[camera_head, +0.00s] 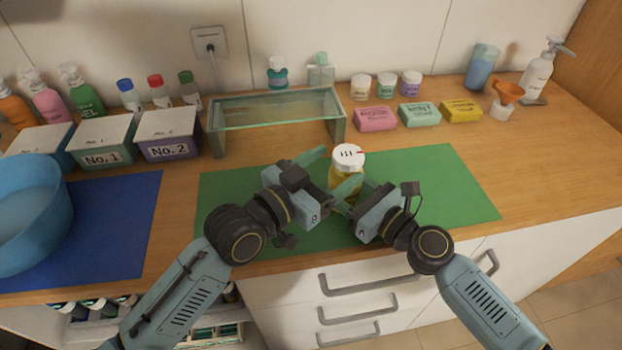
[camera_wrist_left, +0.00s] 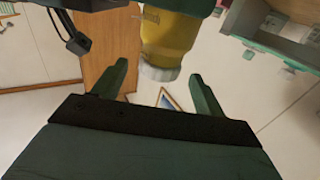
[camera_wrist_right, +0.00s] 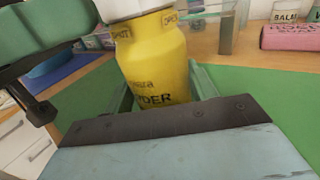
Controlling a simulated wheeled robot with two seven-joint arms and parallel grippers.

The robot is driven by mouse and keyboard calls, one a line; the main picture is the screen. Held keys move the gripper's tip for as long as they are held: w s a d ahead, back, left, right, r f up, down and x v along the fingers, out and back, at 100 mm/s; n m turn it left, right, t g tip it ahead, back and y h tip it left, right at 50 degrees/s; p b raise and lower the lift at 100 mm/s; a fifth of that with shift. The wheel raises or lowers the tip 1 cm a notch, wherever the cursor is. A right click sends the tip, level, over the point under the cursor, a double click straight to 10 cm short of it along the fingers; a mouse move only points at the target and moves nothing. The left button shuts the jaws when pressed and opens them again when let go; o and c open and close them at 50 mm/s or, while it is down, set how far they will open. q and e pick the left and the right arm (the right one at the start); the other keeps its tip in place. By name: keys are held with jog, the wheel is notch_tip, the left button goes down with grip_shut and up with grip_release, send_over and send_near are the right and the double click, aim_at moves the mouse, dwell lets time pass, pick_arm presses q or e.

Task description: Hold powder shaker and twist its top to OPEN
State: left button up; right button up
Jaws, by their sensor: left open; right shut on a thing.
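The powder shaker (camera_head: 340,186) is a yellow bottle with a white cap (camera_head: 348,157). It is upright over the green mat (camera_head: 440,190); whether it touches the mat is hidden. My right gripper (camera_wrist_right: 160,90) is shut on its yellow body from the right front. In the right wrist view the shaker (camera_wrist_right: 155,62) shows SHUT and OPEN labels just under the cap. My left gripper (camera_head: 332,170) is open at the shaker's left. In the left wrist view the cap (camera_wrist_left: 158,72) sits between its spread fingers, with visible gaps on both sides.
A glass-topped stand (camera_head: 280,110) is behind to the left. Soaps (camera_head: 420,114) and small jars (camera_head: 387,85) stand behind to the right. Numbered boxes (camera_head: 168,133) and a blue basin (camera_head: 30,215) are at left. The mat's right part is clear.

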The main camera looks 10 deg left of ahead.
pick_arm(q)
jog(key=v, duration=0.5)
jog(key=shift+s+a, duration=0.15)
jog(key=shift+s, duration=0.05)
pick_arm(e)
jog(key=o, duration=1.1)
